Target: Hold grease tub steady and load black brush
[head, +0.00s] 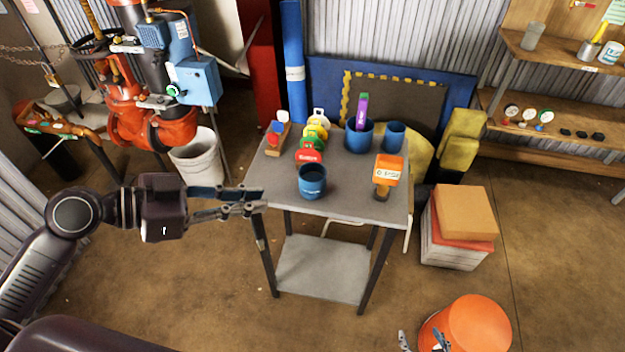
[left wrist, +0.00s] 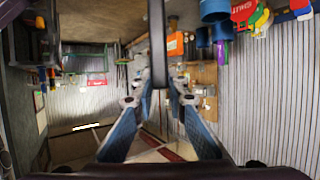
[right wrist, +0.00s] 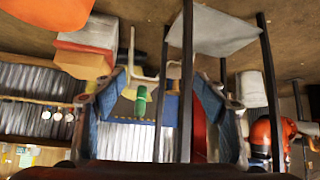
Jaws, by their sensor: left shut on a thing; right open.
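A blue open tub (head: 312,183) with a dark inside stands at the table's front left and seems to be the grease tub. My left gripper (head: 264,198) is left of it at the table's front left corner, shut on a slim black bar (head: 261,235). The bar looks like the black brush's handle; it hangs down in front of the table leg and rises between the fingers in the upside-down left wrist view (left wrist: 158,45). Bristles cannot be made out. My right gripper (head: 422,341) is open and empty, low at the right, by the orange bucket (head: 470,325).
The grey table (head: 345,203) also bears two more blue tubs (head: 358,137), one with a purple item (head: 362,110), several coloured tags (head: 310,150) and an orange-topped item (head: 387,170). Boxes (head: 460,225) stand right of the table. Red pipework (head: 150,125) is at left.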

